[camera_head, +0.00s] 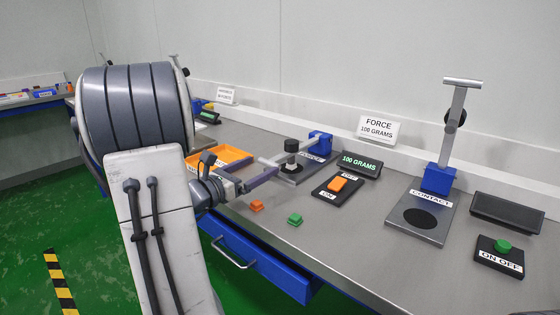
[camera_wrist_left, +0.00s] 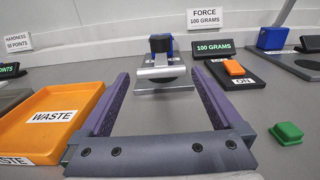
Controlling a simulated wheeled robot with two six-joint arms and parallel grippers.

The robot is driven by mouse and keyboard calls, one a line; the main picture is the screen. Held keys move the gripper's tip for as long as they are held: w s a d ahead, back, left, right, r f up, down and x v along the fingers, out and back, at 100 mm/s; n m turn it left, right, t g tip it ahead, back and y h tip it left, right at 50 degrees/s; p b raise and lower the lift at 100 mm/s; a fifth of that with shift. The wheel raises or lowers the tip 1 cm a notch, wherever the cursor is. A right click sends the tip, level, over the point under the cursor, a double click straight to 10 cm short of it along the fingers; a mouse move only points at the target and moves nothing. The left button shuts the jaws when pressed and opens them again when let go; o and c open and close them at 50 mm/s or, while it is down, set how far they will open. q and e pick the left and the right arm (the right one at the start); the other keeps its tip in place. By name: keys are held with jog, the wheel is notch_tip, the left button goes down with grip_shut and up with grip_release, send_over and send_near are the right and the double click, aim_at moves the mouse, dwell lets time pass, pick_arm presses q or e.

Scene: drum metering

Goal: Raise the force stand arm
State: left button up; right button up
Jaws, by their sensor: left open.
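My right gripper is not in view.
An orange WASTE tray (camera_wrist_left: 55,115) is left of the gripper. An orange switch (camera_head: 337,184), a lit 100 GRAMS display (camera_head: 360,164) and a green block (camera_head: 295,219) are to the right. A CONTACT stand (camera_head: 420,212) with its arm upright is farther right.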

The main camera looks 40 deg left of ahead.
aim_at(270, 161)
pick_arm(q)
jog(key=w, duration=0.8)
jog(key=shift+d, duration=0.35)
jog(key=shift+c, duration=0.3)
grip_shut()
